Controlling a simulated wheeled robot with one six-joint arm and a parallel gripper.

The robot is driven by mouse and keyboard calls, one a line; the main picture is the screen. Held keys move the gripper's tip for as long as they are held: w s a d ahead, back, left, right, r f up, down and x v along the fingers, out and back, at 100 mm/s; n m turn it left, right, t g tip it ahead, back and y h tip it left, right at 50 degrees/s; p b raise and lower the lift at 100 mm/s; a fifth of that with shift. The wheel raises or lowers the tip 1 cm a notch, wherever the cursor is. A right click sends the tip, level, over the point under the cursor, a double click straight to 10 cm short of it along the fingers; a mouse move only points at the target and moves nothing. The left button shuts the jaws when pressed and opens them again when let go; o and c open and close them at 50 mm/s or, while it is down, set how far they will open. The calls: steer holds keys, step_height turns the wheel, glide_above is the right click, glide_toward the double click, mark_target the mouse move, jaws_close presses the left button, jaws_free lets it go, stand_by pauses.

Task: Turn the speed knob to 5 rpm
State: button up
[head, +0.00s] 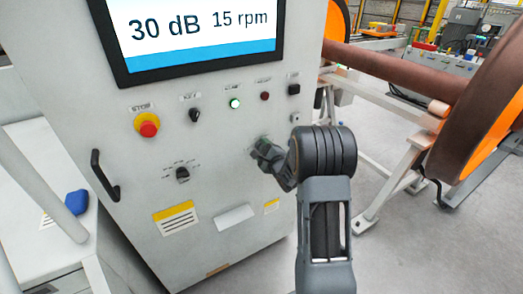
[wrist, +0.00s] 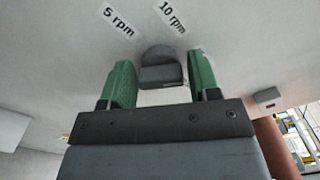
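The speed knob (wrist: 162,68) is a dark grey knob on the pale panel, with labels "5 rpm" (wrist: 119,20) and "10 rpm" (wrist: 172,16) beyond it in the wrist view. My gripper (wrist: 160,60) has green fingers, one on each side of the knob, with a visible gap on both sides. In the head view my gripper (head: 266,153) is at the panel's lower right and largely hides the knob. The screen (head: 200,28) reads "30 dB" and "15 rpm".
On the cabinet are a red stop button (head: 148,125), a key switch (head: 194,115), a lit green button (head: 235,103), another dark knob (head: 183,174) and a black handle (head: 105,175). A brown axle with an orange-sided wheel (head: 490,100) stands at right.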

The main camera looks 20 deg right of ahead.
steer(key=c, duration=0.6)
steer(key=shift+a, duration=0.1)
steer(key=shift+f, duration=0.1)
